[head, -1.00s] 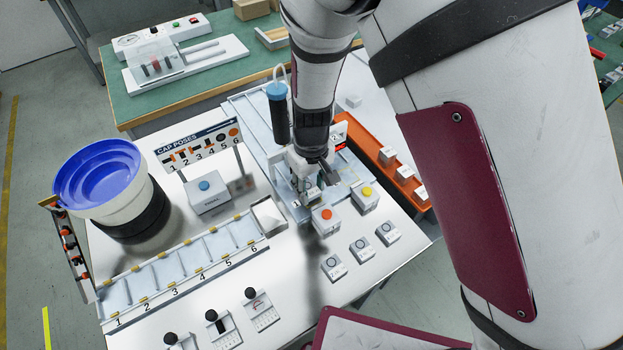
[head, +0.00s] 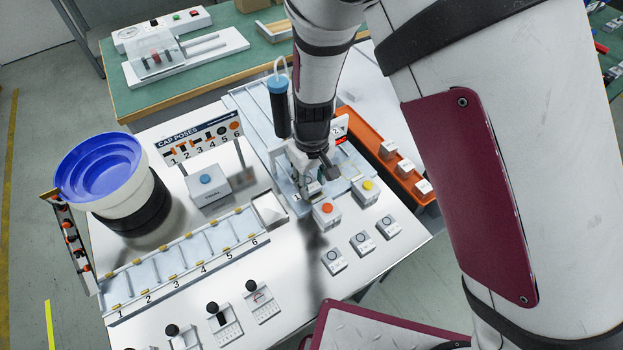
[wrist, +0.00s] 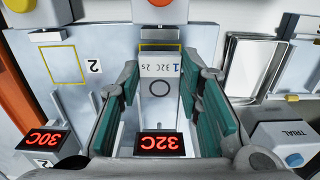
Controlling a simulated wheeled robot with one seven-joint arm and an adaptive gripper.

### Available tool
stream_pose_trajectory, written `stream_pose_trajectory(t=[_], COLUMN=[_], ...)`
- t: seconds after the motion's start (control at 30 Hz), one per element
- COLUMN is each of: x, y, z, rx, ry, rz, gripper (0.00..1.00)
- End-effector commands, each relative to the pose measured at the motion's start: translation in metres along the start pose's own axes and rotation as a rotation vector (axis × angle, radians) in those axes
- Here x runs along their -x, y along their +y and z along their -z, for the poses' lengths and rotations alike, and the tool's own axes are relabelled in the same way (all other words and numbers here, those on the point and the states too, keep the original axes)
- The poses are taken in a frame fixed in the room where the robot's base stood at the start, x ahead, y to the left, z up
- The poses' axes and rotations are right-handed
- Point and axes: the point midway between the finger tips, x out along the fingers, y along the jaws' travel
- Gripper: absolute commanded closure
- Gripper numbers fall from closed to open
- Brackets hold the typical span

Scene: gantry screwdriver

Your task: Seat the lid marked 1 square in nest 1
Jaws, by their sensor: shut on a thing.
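The lid marked 1 (wrist: 160,98) is a white block with a ring and the print "1 32C 2s" on its top. In the wrist view it sits between the teal pads of my gripper (wrist: 160,76), which is shut on it. A yellow outline shows just beyond the lid, at the nest 1 place on the pale fixture plate (wrist: 115,45). I cannot tell whether the lid rests fully down or square there. In the head view my gripper (head: 307,186) is low over the fixture, and the lid is mostly hidden.
A red "32C" display (wrist: 160,145) stands on the near side of the lid. Nest 2 (wrist: 63,66), outlined in yellow, and a "30C" display (wrist: 45,141) are at left. Orange (head: 326,208) and yellow (head: 368,185) button boxes stand close by. An orange tray (head: 375,138) lies behind.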

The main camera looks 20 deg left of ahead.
Motion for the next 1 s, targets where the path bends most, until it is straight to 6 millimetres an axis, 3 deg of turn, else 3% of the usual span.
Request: stream_pose_trajectory(t=[0.8, 0.83, 0.9, 1.0], x=[-0.015, -0.015, -0.014, -0.014], y=[0.0, 0.0, 0.0, 0.0], z=[0.0, 0.0, 0.0, 0.0], rx=[0.0, 0.0, 0.0, 0.0], ry=[-0.001, 0.0, 0.0, 0.0], rz=[0.0, 0.0, 0.0, 0.0], gripper=[0.86, 0.61, 0.45, 0.44])
